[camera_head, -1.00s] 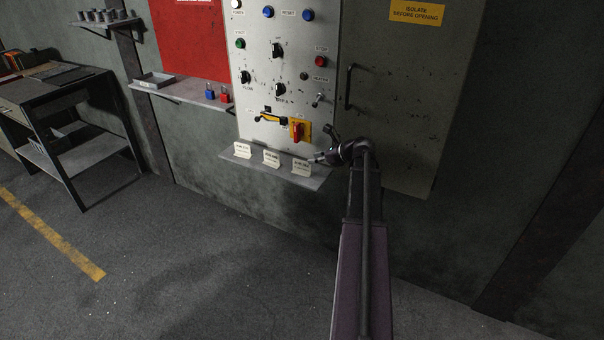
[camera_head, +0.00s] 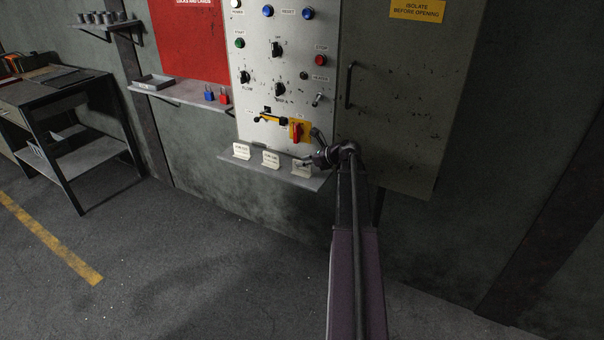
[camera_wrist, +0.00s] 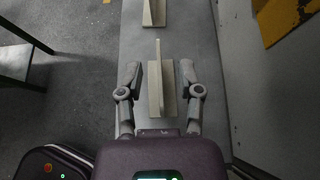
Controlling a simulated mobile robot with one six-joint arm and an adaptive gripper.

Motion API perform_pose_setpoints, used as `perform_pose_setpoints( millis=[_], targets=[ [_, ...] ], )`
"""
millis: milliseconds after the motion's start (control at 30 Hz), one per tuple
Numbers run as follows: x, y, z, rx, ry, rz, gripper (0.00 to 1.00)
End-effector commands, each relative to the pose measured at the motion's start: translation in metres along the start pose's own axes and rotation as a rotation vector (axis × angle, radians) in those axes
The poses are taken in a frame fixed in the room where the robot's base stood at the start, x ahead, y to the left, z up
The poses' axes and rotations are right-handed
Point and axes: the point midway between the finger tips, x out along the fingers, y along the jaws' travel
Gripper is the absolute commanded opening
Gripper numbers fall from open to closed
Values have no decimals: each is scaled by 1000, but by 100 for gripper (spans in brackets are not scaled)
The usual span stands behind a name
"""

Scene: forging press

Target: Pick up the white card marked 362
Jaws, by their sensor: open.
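Three small white cards stand in a row on a narrow ledge under the control panel: a left card (camera_head: 241,150), a middle card (camera_head: 271,158) and a right card (camera_head: 303,171). Their print is too small to read, so I cannot tell which is marked 362. My gripper (camera_head: 304,161) is at the right card and partly hides it. In the wrist view my gripper (camera_wrist: 160,76) is open, with one finger on each side of a folded card (camera_wrist: 155,95). Gaps show between the fingers and this card. A second card (camera_wrist: 153,12) stands farther along.
The ledge (camera_head: 232,157) is narrow, with the panel (camera_head: 262,95) rising behind it. A red and yellow switch (camera_head: 297,131) sits just above the right card. A side shelf (camera_head: 180,92) holds blue and red padlocks. A worktable (camera_head: 45,95) stands at far left.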

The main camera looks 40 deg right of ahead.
Motion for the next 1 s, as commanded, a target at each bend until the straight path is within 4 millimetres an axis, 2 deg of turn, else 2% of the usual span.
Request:
perform_pose_setpoints(
  millis=[133, 700, 867, 1000],
  targets=[
    [10, 0, 0, -1, 0, 0, 47],
    [11, 0, 0, -1, 0, 0, 47],
    [11, 0, 0, -1, 0, 0, 0],
    [11, 0, 0, -1, 0, 0, 0]
  ],
)
